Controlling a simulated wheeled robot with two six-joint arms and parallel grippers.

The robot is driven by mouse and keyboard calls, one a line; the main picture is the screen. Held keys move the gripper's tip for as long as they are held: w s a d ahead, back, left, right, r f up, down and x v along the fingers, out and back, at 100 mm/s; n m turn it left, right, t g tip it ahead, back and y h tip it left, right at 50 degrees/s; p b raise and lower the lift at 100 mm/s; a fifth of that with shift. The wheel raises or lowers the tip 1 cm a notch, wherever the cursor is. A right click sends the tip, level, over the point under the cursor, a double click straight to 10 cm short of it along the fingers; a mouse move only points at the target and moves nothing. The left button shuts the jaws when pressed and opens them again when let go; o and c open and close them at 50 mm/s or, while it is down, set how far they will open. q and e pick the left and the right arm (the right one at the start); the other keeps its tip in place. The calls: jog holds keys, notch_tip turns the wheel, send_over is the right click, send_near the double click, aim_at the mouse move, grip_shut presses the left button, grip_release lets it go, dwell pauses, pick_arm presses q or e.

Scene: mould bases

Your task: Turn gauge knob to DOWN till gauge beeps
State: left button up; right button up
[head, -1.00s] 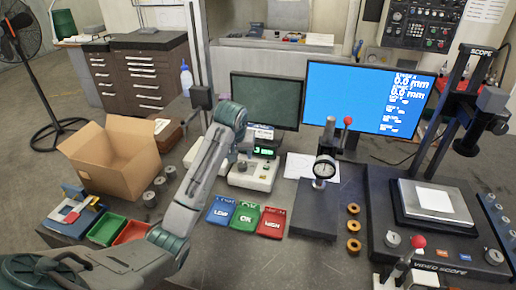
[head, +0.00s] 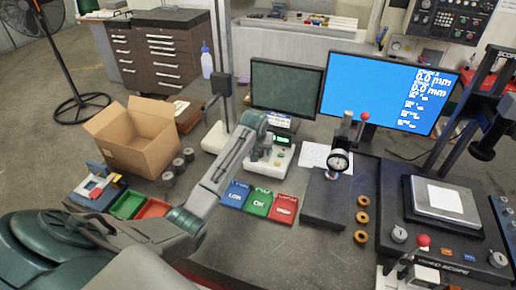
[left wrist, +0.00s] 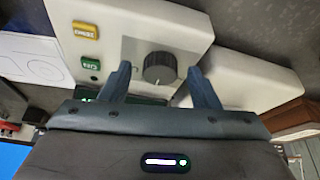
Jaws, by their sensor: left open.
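The gauge box (head: 266,170) is a pale unit with a small green lit display (head: 282,139); it stands in front of the dark left monitor. In the left wrist view the dark round gauge knob (left wrist: 160,68) shows on a grey panel of the white box (left wrist: 120,22). My left gripper (left wrist: 161,70) is open, with its fingers on either side of the knob; I cannot tell whether they touch it. My right gripper is not in view.
Blue, green and red trays (head: 258,202) lie in front of the gauge box. A dial indicator stand (head: 326,205) and brass rings (head: 362,219) are to the right. A cardboard box (head: 150,155) stands left. Yellow and green buttons (left wrist: 87,31) sit beside the knob.

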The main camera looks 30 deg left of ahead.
pick_arm(q)
jog(key=shift+c, duration=0.3)
jog(key=c, duration=0.9)
jog(key=shift+c, duration=0.2)
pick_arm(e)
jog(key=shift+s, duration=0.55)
